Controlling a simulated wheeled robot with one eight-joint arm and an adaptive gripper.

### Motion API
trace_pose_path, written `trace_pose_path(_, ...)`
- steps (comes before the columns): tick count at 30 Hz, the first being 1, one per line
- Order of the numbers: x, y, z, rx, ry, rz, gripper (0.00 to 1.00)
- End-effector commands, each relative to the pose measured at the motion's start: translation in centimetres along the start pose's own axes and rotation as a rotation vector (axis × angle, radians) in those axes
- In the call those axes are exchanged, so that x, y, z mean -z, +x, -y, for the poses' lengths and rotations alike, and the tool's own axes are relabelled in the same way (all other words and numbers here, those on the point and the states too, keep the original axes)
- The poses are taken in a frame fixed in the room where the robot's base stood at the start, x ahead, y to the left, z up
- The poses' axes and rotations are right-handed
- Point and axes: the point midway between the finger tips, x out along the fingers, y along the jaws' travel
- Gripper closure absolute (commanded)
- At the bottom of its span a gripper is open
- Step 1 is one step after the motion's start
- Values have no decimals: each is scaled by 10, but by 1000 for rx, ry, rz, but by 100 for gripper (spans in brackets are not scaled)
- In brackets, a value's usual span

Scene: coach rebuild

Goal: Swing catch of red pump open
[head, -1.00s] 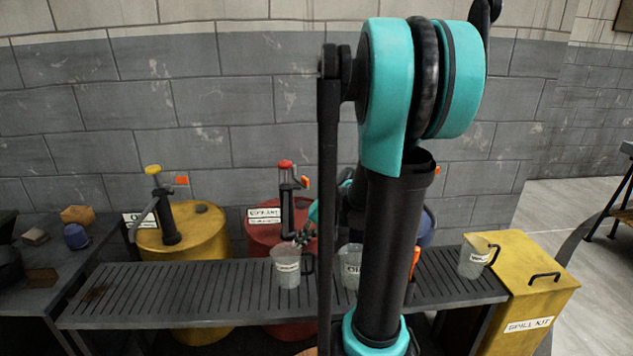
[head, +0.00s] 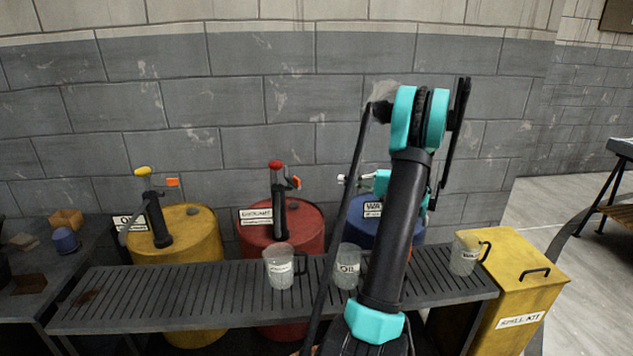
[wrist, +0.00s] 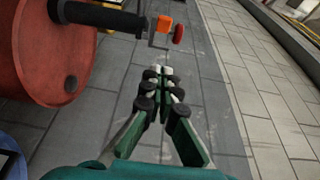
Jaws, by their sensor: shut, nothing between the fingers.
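The red pump (head: 279,200) has a black upright body and a red knob (head: 275,164) on top, and it stands on the red drum (head: 312,232). Its small orange catch (head: 295,182) sits at the right of the pump's upper part; I cannot tell how far it is swung. In the wrist view the orange catch (wrist: 164,23) and red knob (wrist: 179,33) lie beyond my fingertips, with the black pump body (wrist: 100,15) to their left. My gripper (head: 344,180) is shut and empty, right of the catch, apart from it and about level with it. Its fingers also show in the wrist view (wrist: 160,73).
A yellow drum (head: 205,240) with its pump stands left, and a blue drum (head: 368,236) right, partly behind my arm. A slatted bench (head: 200,290) in front carries clear jugs (head: 279,270). A yellow spill kit box (head: 530,290) stands at the right.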

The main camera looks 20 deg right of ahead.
Motion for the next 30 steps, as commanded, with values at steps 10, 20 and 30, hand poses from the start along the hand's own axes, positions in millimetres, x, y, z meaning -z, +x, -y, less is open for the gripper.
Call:
trace_pose_path(10, -1, 54, 0, 0, 0, 4, 100)
trace_pose_path(20, -11, 110, 0, -1, 0, 2, 100)
trace_pose_path(30, -28, 127, 0, -1, 0, 0, 100)
